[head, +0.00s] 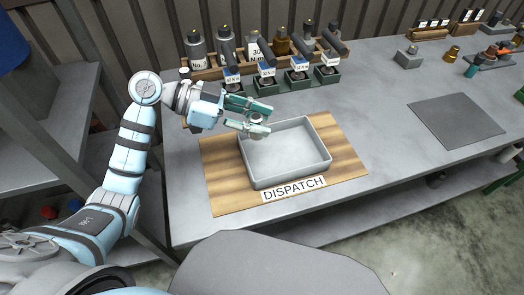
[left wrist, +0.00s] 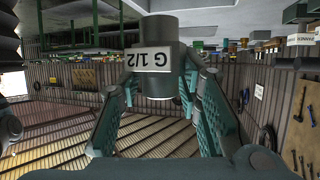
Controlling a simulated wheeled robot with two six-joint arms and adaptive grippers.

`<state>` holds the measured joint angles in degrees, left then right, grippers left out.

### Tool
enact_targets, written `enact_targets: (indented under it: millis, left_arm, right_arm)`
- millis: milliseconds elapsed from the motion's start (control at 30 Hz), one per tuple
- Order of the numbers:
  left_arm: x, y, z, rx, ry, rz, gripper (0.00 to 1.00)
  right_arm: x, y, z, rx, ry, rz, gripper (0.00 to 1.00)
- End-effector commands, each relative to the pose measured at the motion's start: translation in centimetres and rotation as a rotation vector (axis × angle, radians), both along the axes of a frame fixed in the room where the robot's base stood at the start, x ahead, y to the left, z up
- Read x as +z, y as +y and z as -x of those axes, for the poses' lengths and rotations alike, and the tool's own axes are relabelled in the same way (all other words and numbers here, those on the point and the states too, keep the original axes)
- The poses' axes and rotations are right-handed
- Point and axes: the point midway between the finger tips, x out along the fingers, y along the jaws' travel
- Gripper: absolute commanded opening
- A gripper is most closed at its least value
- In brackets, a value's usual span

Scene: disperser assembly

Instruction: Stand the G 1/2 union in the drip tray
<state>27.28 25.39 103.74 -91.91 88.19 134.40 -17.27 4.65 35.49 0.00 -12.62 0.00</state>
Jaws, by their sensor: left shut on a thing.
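The G 1/2 union (left wrist: 178,75) is a dark grey cylindrical piece with a white label reading G 1/2, which appears upside down in the left wrist view. My left gripper (head: 259,118) is shut on it, with a finger on each side. In the head view the gripper is at the back left corner of the drip tray (head: 292,176), and the fingers hide most of the union. The drip tray is a light grey, open, rectangular tray that looks empty. I cannot tell how high the union is above the tray. My right gripper is not in view.
The tray sits on a wooden board (head: 222,180) with a DISPATCH label (head: 294,188). Behind stands a rack of several dark bottles and tools (head: 255,50), with green holders in front. A dark grey mat (head: 456,120) lies to the right, with small fittings beyond. The bench between is clear.

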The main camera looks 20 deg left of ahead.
Motion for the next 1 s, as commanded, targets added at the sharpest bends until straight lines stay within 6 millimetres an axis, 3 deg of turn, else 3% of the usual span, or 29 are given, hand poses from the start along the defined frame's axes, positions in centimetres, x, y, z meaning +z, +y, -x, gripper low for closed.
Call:
enact_targets:
  millis: [33, 233, 400, 800, 833, 933, 1000]
  left_arm:
    - [-1.9, 0.0, 0.1, 0.000, 0.004, 0.002, 0.00]
    - [-5.0, -0.1, 0.0, 0.000, 0.000, 0.002, 0.00]
    - [-9.0, -0.1, 0.0, 0.000, 0.002, 0.003, 0.00]
    - [-9.8, -0.1, 0.0, 0.001, -0.002, 0.002, 0.00]
    - [-9.8, 0.0, 0.0, 0.001, -0.002, 0.001, 0.33]
    - [-9.8, 0.0, 0.0, 0.001, -0.002, 0.001, 0.49]
    - [-9.8, 0.0, 0.0, 0.001, -0.002, 0.001, 0.53]
  right_arm:
    - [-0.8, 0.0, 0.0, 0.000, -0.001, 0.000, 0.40]
    - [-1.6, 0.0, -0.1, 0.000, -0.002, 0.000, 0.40]
    - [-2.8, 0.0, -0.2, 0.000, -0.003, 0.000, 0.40]
    - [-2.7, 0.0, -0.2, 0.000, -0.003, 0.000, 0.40]
    - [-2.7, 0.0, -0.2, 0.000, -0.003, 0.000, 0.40]
    - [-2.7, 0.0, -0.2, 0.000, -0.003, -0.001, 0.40]
    - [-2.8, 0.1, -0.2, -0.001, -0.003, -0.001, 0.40]
